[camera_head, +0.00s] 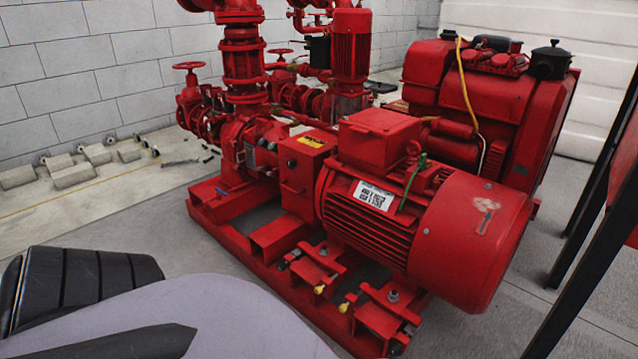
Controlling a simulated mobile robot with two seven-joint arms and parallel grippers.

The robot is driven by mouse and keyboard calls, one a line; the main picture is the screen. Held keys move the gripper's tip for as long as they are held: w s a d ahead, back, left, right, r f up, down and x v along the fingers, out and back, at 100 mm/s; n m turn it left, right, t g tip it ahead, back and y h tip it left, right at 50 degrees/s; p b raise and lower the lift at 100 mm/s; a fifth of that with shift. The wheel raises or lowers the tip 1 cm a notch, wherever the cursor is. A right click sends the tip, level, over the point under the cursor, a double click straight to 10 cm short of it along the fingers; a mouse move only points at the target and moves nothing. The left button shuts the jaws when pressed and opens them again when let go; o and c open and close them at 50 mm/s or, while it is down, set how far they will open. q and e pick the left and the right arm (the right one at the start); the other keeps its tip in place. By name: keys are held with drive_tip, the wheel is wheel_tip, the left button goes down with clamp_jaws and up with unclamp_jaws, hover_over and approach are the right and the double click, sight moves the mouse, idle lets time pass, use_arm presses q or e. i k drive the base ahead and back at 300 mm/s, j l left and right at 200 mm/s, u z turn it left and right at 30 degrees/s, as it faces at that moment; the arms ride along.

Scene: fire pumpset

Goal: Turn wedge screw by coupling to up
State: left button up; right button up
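The red pumpset has a large red electric motor (395,205) with a white label on its side. A red box-shaped cover (303,170), which may house the coupling, sits between the motor and the pump (245,145). Small screws with yellow ends show low by the motor feet, one (319,289) nearer the coupling cover and one (343,307) further right. Another small dark screw (282,264) lies to the left, closer to the cover. I cannot tell which one is the wedge screw, nor its turn position. Neither of my grippers is in view.
The red base frame (265,275) runs along the floor under the pump and motor. Red pipes and valves (190,100) rise behind, and a red engine (485,100) stands at the back right. Black posts (590,230) stand at the right. Concrete blocks (75,175) lie along the left wall.

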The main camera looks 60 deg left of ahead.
sight(280, 265)
drive_tip(key=j+z, duration=0.35)
drive_tip(key=k+j+z, duration=0.1)
drive_tip(key=j+z, duration=0.3)
drive_tip(key=k+j+z, duration=0.15)
drive_tip(key=j+z, duration=0.15)
drive_tip(key=j, duration=0.15)
drive_tip(key=k+j+z, duration=0.6)
drive_tip(key=j, duration=0.2)
drive_tip(key=k+j+z, duration=0.2)
drive_tip(key=k+j, duration=0.2)
drive_tip(key=j, duration=0.15)
drive_tip(key=k+j, duration=1.1)
drive_tip(key=i+l, duration=0.2)
drive_tip(key=i, duration=0.2)
